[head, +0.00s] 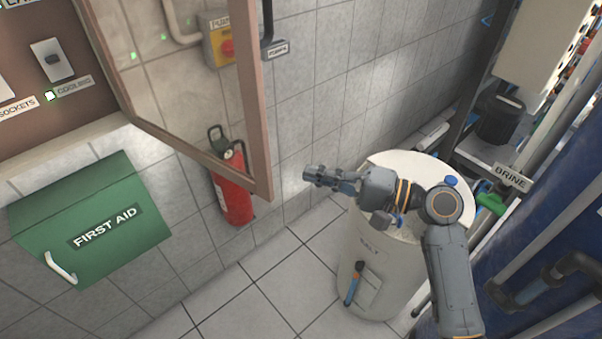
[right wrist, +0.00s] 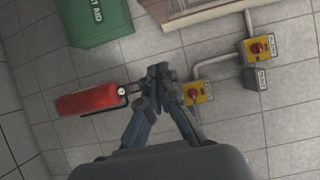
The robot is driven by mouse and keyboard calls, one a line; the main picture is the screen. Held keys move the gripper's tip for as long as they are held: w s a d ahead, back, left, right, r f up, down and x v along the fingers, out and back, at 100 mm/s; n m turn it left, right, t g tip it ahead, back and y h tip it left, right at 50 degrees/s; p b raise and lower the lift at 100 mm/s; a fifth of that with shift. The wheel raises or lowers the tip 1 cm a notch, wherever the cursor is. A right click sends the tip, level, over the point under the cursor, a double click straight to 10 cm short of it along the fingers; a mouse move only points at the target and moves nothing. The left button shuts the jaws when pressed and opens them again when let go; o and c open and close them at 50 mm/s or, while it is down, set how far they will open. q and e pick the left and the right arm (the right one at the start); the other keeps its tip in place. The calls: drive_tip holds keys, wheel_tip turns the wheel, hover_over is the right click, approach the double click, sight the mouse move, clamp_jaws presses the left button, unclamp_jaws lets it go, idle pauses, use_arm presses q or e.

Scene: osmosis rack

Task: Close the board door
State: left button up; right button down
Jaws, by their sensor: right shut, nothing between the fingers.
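The board door (head: 262,110) is a glazed panel in a brown frame. It stands open, swung out from the brown board (head: 30,110) at the upper left in the head view. Its frame's lower edge shows at the top of the right wrist view (right wrist: 195,14). My right gripper (head: 308,176) is to the right of the door's lower free corner, apart from it. Its fingers are together and empty, and they also show in the right wrist view (right wrist: 160,72). My left gripper is in neither view.
A green first aid box (head: 140,215) is on the wall below the board. A red fire extinguisher (head: 236,200) hangs behind the door. A white salt bin (head: 350,240) stands below my right arm. Yellow switch boxes (right wrist: 257,50) are on the tiled wall.

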sight(254, 175)
drive_tip(key=a+p, duration=0.2)
drive_tip(key=a, duration=0.2)
drive_tip(key=a+p, duration=0.2)
drive_tip(key=a, duration=0.1)
drive_tip(key=w+a+p, duration=0.1)
drive_tip(key=a+p, duration=0.1)
drive_tip(key=a, duration=0.2)
drive_tip(key=shift+w+a, duration=0.1)
drive_tip(key=shift+a, duration=0.25)
drive_tip(key=shift+w, duration=0.1)
